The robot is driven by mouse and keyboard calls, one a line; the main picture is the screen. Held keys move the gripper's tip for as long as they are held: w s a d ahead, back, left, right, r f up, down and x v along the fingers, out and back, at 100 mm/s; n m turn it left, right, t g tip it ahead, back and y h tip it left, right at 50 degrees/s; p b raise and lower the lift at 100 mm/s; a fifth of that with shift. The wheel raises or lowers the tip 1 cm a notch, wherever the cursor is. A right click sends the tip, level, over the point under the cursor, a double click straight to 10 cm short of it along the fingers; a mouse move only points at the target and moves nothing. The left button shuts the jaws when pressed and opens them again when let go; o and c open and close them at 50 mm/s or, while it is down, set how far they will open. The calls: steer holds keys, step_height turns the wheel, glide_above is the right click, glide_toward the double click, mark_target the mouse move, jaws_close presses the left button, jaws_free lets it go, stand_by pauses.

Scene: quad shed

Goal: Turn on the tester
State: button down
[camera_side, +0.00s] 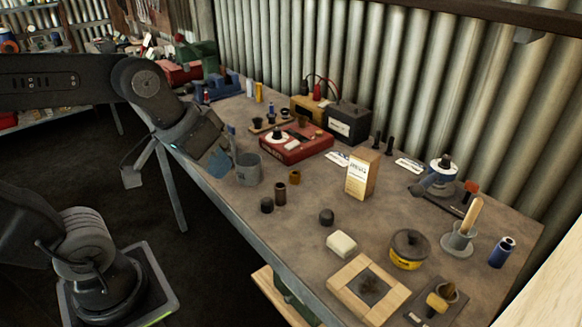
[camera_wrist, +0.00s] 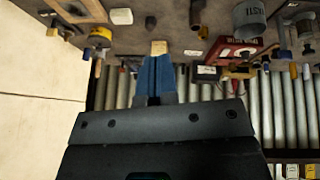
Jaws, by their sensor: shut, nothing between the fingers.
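A red box with a white round dial, a dark knob and a pale label, which looks like the tester (camera_side: 297,147), sits on the bench toward the back wall in the side view. Part of it shows in the wrist view (camera_wrist: 233,52), where the picture looks upside down. My gripper (camera_side: 218,160) is over the bench's front edge, left of the red box and beside the grey cup, apart from the box. Its blue fingers (camera_wrist: 155,72) are shut with nothing between them. The state of the tester's switch is too small to tell.
A grey cup (camera_side: 248,168) stands between my gripper and the red box's front. A black box (camera_side: 348,124) with cables is behind it. A cream carton (camera_side: 362,174) stands to the right. Small dark and brown cylinders (camera_side: 280,193) are in front. The corrugated wall closes the back.

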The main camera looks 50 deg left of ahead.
steer(key=w+r+n+h, duration=0.1)
steer(key=w+n+h, duration=0.1)
steer(key=w+n, duration=0.5)
steer(key=n+t+h, duration=0.1)
steer(key=n+t, duration=0.3)
steer(key=n, duration=1)
glide_above(292, 146)
steer(key=s, duration=0.1)
step_height(292, 146, down, 7)
steer(key=shift+s+a+r, duration=0.1)
steer(key=shift+s+r, duration=0.05)
steer(key=shift+s, duration=0.05)
steer(key=shift+m, duration=0.3)
steer(key=shift+w+f, duration=0.2)
steer(key=shift+f, duration=1.25)
steer(key=shift+w+f, duration=0.2)
steer(key=shift+f, duration=1.25)
steer(key=shift+w+f, duration=0.2)
steer(key=shift+f, duration=1.25)
steer(key=shift+f, duration=0.15)
steer(key=shift+f, duration=0.25)
